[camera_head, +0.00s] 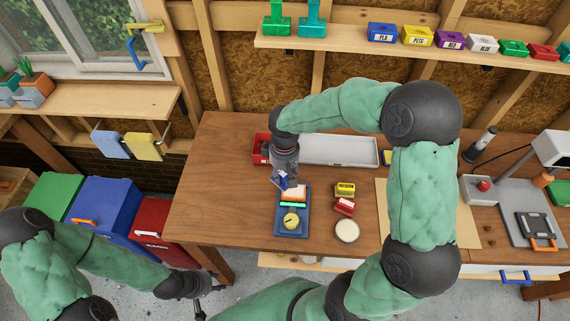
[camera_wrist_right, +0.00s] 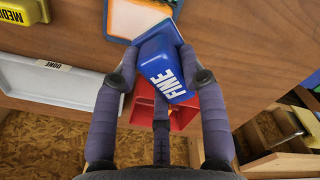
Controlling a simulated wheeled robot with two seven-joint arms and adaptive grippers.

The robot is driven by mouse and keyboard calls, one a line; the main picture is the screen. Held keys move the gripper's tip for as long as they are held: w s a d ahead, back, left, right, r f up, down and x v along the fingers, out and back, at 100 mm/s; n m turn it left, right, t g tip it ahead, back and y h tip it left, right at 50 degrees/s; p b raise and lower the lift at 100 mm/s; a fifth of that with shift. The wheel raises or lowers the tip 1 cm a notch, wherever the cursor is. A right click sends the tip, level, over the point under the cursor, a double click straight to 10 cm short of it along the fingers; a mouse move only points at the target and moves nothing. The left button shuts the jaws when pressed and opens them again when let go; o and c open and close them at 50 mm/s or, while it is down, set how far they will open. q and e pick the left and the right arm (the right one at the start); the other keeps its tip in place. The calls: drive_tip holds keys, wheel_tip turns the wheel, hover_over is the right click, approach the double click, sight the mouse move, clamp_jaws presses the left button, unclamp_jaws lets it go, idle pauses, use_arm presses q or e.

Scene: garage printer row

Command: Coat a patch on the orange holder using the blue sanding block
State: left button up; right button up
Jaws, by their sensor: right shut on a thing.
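My right gripper (camera_head: 284,184) is shut on the blue sanding block (camera_wrist_right: 165,72), whose label FINE shows in the right wrist view. The block is tilted between the fingers and also shows in the head view (camera_head: 279,180). The orange holder (camera_head: 294,195) has a pale top and sits in the far part of a blue tray (camera_head: 277,229). In the right wrist view the orange holder (camera_wrist_right: 135,17) is just beyond the block; I cannot tell whether they touch. My left gripper (camera_head: 205,292) is low at the bottom left, off the table, its fingers unclear.
A yellow block (camera_head: 345,188), a red block (camera_head: 344,207) and a white round dish (camera_head: 346,231) stand right of the tray. A round yellow thing (camera_head: 291,221) lies in the tray's near part. A red bin (camera_head: 260,148) and a grey tray (camera_head: 345,150) are behind.

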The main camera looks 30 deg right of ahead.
drive_tip(key=shift+r+p, duration=1)
drive_tip(key=shift+r, duration=0.6)
